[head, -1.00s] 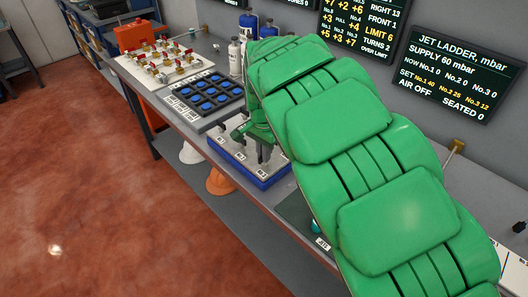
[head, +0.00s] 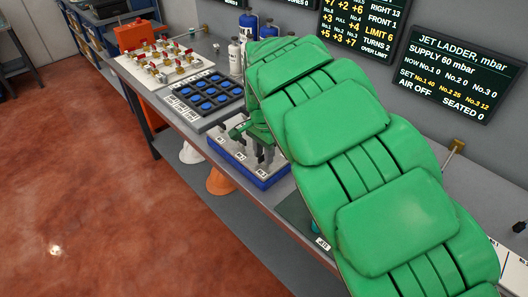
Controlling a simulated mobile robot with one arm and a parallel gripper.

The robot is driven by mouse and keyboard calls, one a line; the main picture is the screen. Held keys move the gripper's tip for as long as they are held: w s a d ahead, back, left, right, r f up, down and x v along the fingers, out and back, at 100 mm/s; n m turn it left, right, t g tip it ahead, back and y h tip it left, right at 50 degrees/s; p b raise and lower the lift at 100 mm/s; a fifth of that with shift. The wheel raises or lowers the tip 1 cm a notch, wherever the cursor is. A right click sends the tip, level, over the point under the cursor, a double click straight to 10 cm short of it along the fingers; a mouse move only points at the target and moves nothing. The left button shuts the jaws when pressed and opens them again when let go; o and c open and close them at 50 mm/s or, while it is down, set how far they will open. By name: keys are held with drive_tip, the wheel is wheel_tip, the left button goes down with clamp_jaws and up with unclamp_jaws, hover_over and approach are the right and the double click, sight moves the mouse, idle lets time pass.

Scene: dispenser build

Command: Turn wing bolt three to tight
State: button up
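A blue-edged block with a white top (head: 226,152) stands on the bench and carries small labels on its front. Grey upright parts show on it, partly behind my green arm. I cannot tell which of them is wing bolt three, or how tight it is. My gripper (head: 262,157) is low over the right part of this block, pointing down. My arm hides much of it, and the fingertips are too small and covered to show whether they are open, shut or touching a bolt.
A dark tray of blue pieces (head: 196,102) and a white board with brass and red fittings (head: 161,70) stand farther along the bench. White and blue bottles (head: 236,58) stand behind. A dark green mat lies right of the block.

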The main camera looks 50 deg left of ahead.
wheel_tip(320, 180, up, 7)
drive_tip(key=shift+f, duration=0.2)
drive_tip(key=shift+r, duration=0.6)
idle(0.4)
